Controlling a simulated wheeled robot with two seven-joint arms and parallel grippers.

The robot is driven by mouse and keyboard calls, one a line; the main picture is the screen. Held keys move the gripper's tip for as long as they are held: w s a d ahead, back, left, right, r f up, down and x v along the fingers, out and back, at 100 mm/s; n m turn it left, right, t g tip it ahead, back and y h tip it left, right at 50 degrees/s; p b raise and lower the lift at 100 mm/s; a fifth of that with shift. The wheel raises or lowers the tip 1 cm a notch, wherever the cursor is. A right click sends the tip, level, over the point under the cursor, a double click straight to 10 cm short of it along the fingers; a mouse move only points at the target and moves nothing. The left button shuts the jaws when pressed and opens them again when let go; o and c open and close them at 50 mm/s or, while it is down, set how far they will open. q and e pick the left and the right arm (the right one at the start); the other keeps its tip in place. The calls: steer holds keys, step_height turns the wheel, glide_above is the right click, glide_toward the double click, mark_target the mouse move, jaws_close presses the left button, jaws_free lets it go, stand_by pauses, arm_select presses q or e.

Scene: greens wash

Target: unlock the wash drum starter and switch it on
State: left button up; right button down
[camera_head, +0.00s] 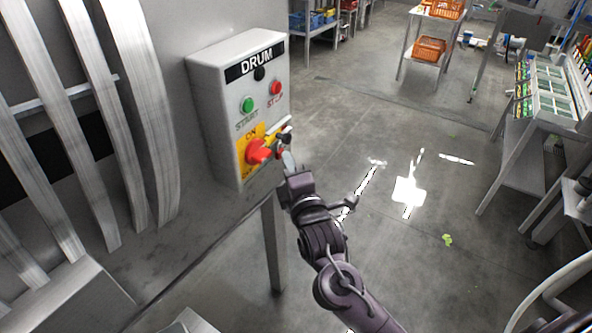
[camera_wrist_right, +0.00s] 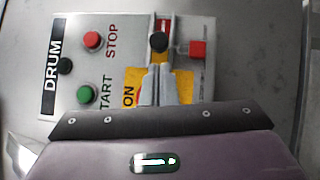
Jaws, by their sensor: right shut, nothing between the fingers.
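The grey starter box marked DRUM (camera_head: 228,75) stands upright left of centre in the head view. Its green START button (camera_head: 248,105) and red STOP button (camera_head: 276,88) are above a yellow plate (camera_head: 246,148) marked ON. A red rotary handle (camera_head: 259,151) sits on this plate; my gripper hides it in the wrist view. Right of the plate is a metal bracket with a round black knob (camera_wrist_right: 158,42) and a small red block (camera_wrist_right: 198,48). My right gripper (camera_wrist_right: 158,72) is shut and empty, its fingertips close to the black knob. I cannot tell whether they touch. My left gripper is not in view.
Curved metal slats (camera_head: 150,110) stand left of the box. A post (camera_head: 273,240) is below it. The floor (camera_head: 400,240) to the right is mostly open, with a green scrap (camera_head: 447,239). Shelves with orange crates (camera_head: 429,48) stand farther back.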

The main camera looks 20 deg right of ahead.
mark_target(279, 138)
steer(key=shift+w+r, duration=0.25)
steer(key=shift+w, duration=0.9)
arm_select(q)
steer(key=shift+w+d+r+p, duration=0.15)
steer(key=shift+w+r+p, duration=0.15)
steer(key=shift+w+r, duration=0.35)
arm_select(e)
steer(key=shift+w, duration=0.35)
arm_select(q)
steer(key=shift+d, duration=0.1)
arm_select(e)
steer(key=shift+f, duration=0.1)
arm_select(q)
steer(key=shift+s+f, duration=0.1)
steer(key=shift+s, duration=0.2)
arm_select(e)
steer(key=w+d, duration=0.2)
steer(key=d, duration=0.1)
steer(key=shift+w+d+r, duration=0.2)
steer(key=shift+w+d, duration=0.05)
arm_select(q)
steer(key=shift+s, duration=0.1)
arm_select(e)
steer(key=shift+d, duration=0.15)
